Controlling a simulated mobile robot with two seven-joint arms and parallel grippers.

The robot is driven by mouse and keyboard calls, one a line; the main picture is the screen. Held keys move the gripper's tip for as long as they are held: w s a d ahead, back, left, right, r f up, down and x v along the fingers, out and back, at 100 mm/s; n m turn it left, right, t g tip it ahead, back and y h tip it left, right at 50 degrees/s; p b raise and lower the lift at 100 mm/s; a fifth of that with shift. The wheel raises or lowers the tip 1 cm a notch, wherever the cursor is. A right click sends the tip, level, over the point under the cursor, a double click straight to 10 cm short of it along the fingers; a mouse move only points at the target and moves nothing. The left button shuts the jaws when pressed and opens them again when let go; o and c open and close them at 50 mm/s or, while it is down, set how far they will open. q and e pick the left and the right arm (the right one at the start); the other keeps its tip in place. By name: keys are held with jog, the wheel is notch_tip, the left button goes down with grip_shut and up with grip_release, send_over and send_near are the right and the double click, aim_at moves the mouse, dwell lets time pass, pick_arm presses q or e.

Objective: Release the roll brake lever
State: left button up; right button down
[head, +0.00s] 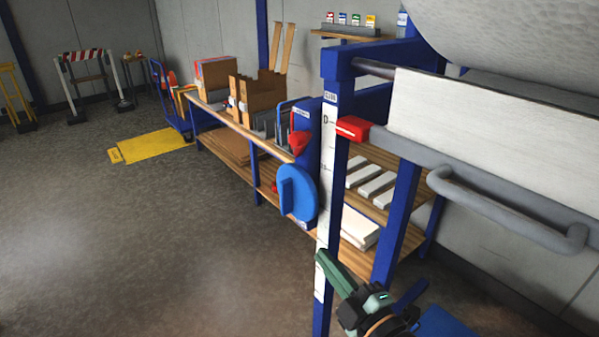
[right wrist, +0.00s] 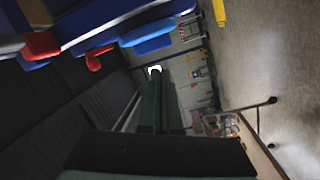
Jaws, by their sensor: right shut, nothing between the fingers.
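A red lever-like part (head: 298,142) sits above a blue disc (head: 298,192) on the blue frame. A red block (head: 352,128) sits on the blue post beside the grey bar. I cannot tell for certain which red part is the roll brake lever. In the right wrist view, the red lever-like part (right wrist: 93,62) and the red block (right wrist: 40,46) show at upper left, near a blue part. My right gripper (head: 322,258) has dark green fingers, is shut and empty, and is below and apart from both red parts. Its fingers (right wrist: 157,78) show together in the right wrist view. My left gripper is out of view.
A white roll (head: 530,28) and a grey handle bar (head: 500,205) fill the right side. A blue upright with a white scale (head: 327,170) stands close to my right gripper. A wooden shelf unit (head: 240,130) stands behind.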

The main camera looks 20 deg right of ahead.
notch_tip(320, 180, up, 11)
jog(key=s+a+n+t+y, duration=0.1)
jog(key=s+n+t+y, duration=0.1)
jog(key=n, duration=0.3)
jog(key=shift+a+n+t+y+b, duration=0.15)
jog(key=shift+n+t+y+b, duration=0.2)
jog(key=shift+t, duration=0.15)
jog(key=shift+f, duration=0.1)
jog(key=shift+w, duration=0.1)
